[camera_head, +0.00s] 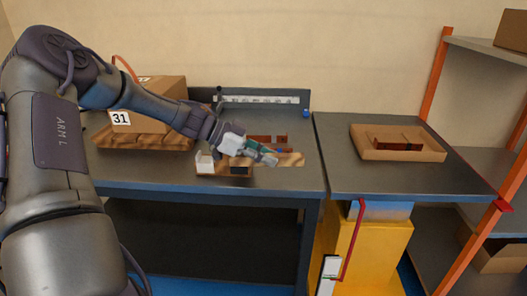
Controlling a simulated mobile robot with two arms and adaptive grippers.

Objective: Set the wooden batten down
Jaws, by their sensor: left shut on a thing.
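The wooden batten (291,160) is a light striped strip lying crosswise over the front right part of the grey workbench (150,181). My left gripper (268,159) reaches it from the upper left and is shut on it. The fingers hide part of the batten. I cannot tell whether the batten touches the bench top or is slightly above it. My right gripper is not in view.
A small white box (204,164) and a dark block (240,170) are close to the batten. Reddish-brown pieces (270,140) are behind the gripper. A carton marked 31 (157,103) stands on the left. A shallow tray (426,149) is on the right table (335,178).

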